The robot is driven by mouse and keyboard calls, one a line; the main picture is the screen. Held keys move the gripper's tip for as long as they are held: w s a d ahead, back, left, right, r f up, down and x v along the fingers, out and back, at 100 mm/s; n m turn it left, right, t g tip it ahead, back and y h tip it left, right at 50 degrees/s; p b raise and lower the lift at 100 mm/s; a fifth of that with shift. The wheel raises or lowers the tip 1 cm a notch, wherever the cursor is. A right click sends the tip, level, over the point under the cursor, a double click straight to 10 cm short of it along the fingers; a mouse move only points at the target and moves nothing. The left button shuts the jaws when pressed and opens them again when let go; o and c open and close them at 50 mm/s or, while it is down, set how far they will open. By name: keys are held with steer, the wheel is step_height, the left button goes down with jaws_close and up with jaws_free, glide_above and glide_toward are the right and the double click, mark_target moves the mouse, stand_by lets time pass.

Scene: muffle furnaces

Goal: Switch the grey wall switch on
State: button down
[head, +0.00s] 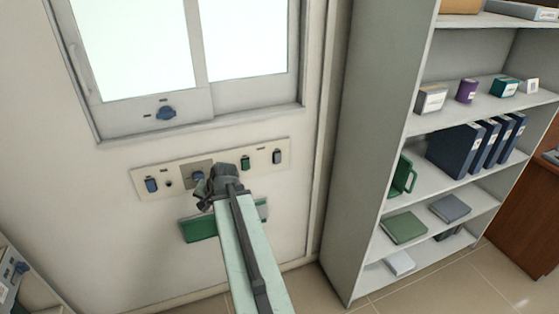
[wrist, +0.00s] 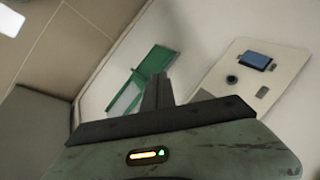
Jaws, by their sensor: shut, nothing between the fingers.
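A pale switch panel (head: 220,158) is fixed to the wall under the window. The grey switch (head: 277,156) appears to be the dark one near its right end; whether it is on or off is too small to tell. To its left are a green switch (head: 245,163), a blue knob on a grey plate and, at the far left, a blue switch (head: 151,185). My gripper (head: 207,188) is shut and empty, in front of the panel's middle, left of the grey switch. In the wrist view its closed fingers (wrist: 157,90) show; the grey switch cannot be picked out there.
A green wall fixture (head: 200,229) sits below the panel, partly behind my arm. The window (head: 165,112) with a blue latch is above. An open shelf (head: 370,130) with binders and boxes stands to the right. Wall right of the panel is clear.

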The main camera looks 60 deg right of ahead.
steer(key=s+d+r+m+h, duration=0.2)
steer(key=s+d+m, duration=0.2)
steer(key=d, duration=0.5)
steer(key=s+d+r+m+t+h+p, duration=0.1)
steer(key=s+d+r+m+h, duration=0.1)
steer(key=s+d, duration=0.7)
steer(key=s+d+r+m+t+h, duration=0.1)
steer(key=s+d+r+m, duration=0.3)
steer(key=d, duration=0.6)
steer(key=shift+s+m+h, duration=0.6)
steer(key=shift+s+m, duration=0.3)
steer(key=shift+s, duration=0.25)
steer(key=b, duration=0.6)
glide_toward(278, 162)
step_height(278, 162, down, 4)
steer(key=w+d, duration=0.1)
steer(key=w, duration=0.1)
steer(key=w+d, duration=0.1)
steer(key=d, duration=0.1)
steer(key=shift+w, duration=0.4)
